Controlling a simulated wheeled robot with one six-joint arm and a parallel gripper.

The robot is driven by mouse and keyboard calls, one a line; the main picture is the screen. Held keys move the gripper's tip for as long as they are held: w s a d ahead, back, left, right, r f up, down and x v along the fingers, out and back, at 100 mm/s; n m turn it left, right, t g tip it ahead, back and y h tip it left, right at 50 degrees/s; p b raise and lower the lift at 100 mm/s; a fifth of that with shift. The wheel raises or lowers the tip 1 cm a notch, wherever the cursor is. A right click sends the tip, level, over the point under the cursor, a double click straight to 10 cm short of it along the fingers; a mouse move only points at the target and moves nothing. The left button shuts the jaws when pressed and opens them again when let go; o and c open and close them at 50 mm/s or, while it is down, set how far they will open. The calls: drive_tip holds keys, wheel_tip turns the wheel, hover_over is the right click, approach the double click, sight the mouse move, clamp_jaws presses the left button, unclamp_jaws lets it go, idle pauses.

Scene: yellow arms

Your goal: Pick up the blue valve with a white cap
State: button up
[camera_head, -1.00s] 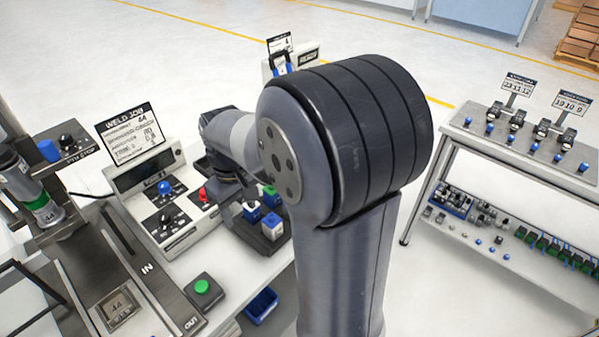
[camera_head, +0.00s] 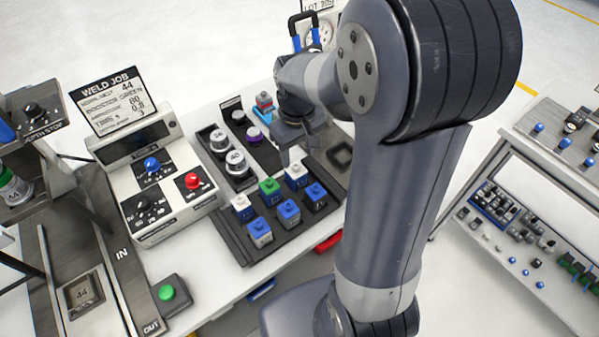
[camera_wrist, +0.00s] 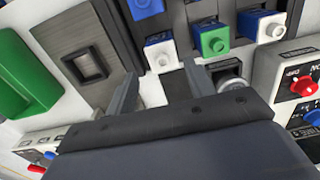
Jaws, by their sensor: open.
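Two blue valves with white caps stand upright in the dark tray (camera_head: 228,240). One (camera_head: 296,177) is at the right end of the back row, the other (camera_head: 242,208) at its left end. In the wrist view the right-end valve (camera_wrist: 160,55) lies just past the fingertips and roughly between them; the other (camera_wrist: 270,28) is farther right. My gripper (camera_head: 290,155) is open and empty, just behind the right-end valve in the head view. In the wrist view its two fingers (camera_wrist: 160,75) are spread wide. Contact with the valve cannot be told.
A green-capped valve (camera_head: 268,190) stands between the two white-capped ones. Blue-capped valves (camera_head: 288,213) line the front row. Round gauges (camera_head: 236,162) and a purple knob (camera_head: 253,138) are behind left. A control box (camera_head: 165,190) stands at left. The square pocket (camera_head: 340,155) is empty.

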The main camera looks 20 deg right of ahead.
sight(296, 166)
drive_tip(key=shift+w+a+f+p, duration=0.1)
drive_tip(key=shift+f+p, duration=0.15)
drive_tip(key=shift+f, duration=1.7)
drive_tip(key=shift+w+a+f+p, duration=0.1)
drive_tip(key=shift+f+p, duration=0.1)
drive_tip(key=shift+f, duration=1.75)
drive_tip(key=c, duration=0.8)
